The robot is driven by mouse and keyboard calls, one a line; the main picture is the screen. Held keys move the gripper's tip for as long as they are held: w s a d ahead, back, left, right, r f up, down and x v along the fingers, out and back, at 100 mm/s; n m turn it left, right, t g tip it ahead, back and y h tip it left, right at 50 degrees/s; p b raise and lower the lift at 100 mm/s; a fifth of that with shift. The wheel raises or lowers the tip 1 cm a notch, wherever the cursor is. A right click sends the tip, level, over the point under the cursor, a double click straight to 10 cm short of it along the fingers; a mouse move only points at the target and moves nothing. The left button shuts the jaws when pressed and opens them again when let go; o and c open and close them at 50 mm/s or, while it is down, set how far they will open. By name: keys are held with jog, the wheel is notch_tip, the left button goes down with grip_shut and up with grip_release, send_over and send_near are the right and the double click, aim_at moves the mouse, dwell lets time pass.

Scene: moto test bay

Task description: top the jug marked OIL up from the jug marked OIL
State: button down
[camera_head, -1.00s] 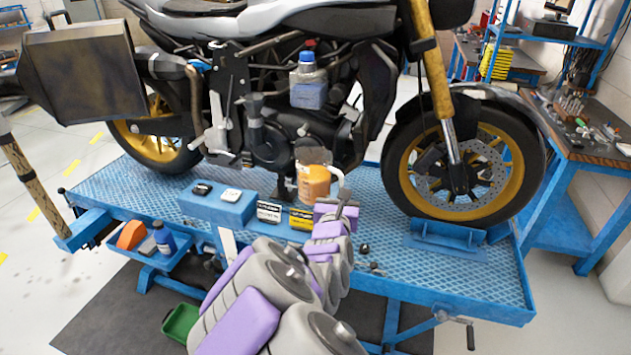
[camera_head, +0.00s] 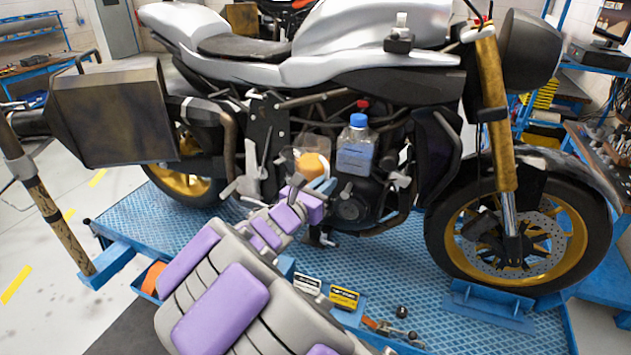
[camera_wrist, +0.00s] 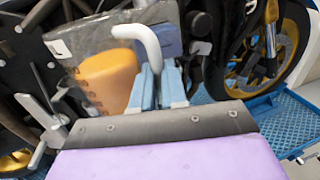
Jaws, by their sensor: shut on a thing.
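A clear jug (camera_head: 312,163) with orange liquid and a pale handle is held up in front of the motorcycle's engine. In the wrist view the jug (camera_wrist: 108,78) looks tilted, and the handle (camera_wrist: 148,42) runs down between my blue fingers. My gripper (camera_head: 321,186) is shut on this handle; the fingers also show in the wrist view (camera_wrist: 159,88). A translucent bottle (camera_head: 355,152) with a blue cap and blue contents sits on the bike just right of the jug, cap on. I cannot read OIL on either vessel.
The motorcycle (camera_head: 370,70) stands on a blue treadplate lift (camera_head: 420,290). A white-and-black plate (camera_head: 306,285) and a yellow-and-black plate (camera_head: 344,298) sit at the lift's front, with small loose parts right of them. Pipes and engine parts crowd around the jug.

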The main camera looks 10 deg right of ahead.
aim_at(310, 168)
jog(key=shift+w+a+f+n, duration=0.2)
jog(key=shift+w+f, duration=0.05)
jog(key=shift+f, duration=0.35)
jog(key=shift+w+a+f+n, duration=0.2)
jog(key=shift+w+f, duration=0.05)
jog(key=shift+f, duration=0.3)
jog(key=w+r+n+p, duration=0.1)
jog(key=p, duration=0.3)
jog(key=g+p, duration=0.1)
jog(key=p, duration=0.3)
jog(key=w+r+n+g+y+p, duration=0.1)
jog(key=p, duration=0.3)
jog(key=shift+w+a+r+n, duration=0.25)
jog(key=shift+w+r+n, duration=0.05)
jog(key=shift+w+r, duration=0.05)
jog(key=p, duration=0.2)
jog(key=w+r+p, duration=0.1)
jog(key=p, duration=0.1)
jog(key=shift+w+a+n+g+p, duration=0.15)
jog(key=shift+w+n+g+p, duration=0.15)
jog(key=shift+n, duration=0.1)
jog(key=shift+f, duration=0.1)
jog(key=shift+w+r+p, duration=0.1)
jog(key=shift+r+p, duration=0.15)
jog(key=shift+p, duration=0.5)
jog(key=shift+w+r+n+g+p, duration=0.15)
jog(key=shift+n+g+p, duration=0.15)
jog(key=shift+p, duration=0.7)
